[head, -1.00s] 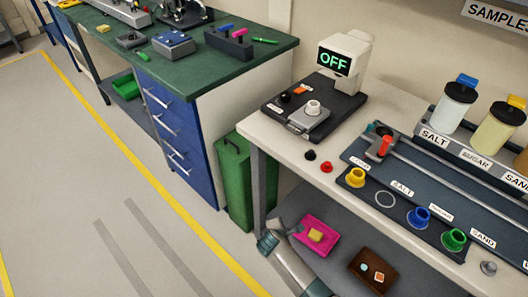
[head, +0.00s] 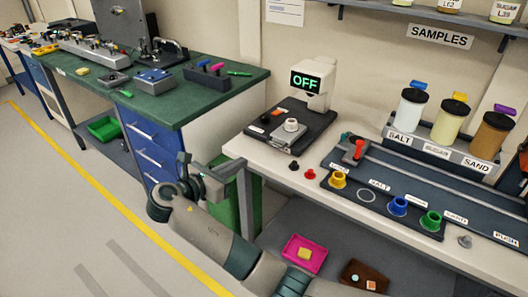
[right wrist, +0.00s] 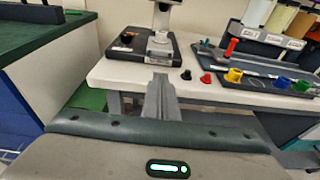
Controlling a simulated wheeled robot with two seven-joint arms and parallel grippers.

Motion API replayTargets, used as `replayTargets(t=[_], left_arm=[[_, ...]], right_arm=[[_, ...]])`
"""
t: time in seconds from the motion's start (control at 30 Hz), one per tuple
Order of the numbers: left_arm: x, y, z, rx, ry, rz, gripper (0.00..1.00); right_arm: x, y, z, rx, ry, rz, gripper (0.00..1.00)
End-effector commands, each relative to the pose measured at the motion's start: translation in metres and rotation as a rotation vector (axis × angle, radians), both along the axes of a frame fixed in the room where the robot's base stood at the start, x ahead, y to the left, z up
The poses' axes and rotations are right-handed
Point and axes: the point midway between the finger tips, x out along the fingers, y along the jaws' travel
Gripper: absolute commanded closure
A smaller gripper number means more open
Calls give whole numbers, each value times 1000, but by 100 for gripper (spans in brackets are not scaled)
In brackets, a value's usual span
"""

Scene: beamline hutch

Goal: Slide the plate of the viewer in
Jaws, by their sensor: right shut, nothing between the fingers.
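The viewer (head: 312,84) stands on the pale bench, its screen reading OFF. Its grey plate (head: 282,134) with a white round knob (head: 291,125) lies on the dark base (head: 263,128), sticking out toward the front left of the head. In the right wrist view the viewer's base (right wrist: 126,46) and knob (right wrist: 160,37) are ahead, beyond the fingers. My right gripper (head: 232,168) is shut and empty, near the bench's left front corner and apart from the plate. It also shows in the right wrist view (right wrist: 160,80). My left gripper is not in view.
A black and a red plug (head: 309,174) lie on the bench (head: 270,168) before the viewer. Right of it are a dark rail tray (head: 400,178) with coloured cups and several sample jars (head: 450,120). A green bench (head: 200,95) stands left. The shelf below holds a pink tray (head: 290,252).

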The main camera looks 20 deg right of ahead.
Motion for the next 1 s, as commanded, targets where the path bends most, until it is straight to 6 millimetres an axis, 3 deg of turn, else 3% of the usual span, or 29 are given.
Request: replayTargets(t=[0.2,0.43,1.0], left_arm=[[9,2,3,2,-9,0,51],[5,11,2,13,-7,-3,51],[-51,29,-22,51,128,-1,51]], right_arm=[[4,-5,-1,0,0,-1,100],[18,-25,-6,-2,1,-2,100],[72,-97,-27,-1,1,-1,100]])
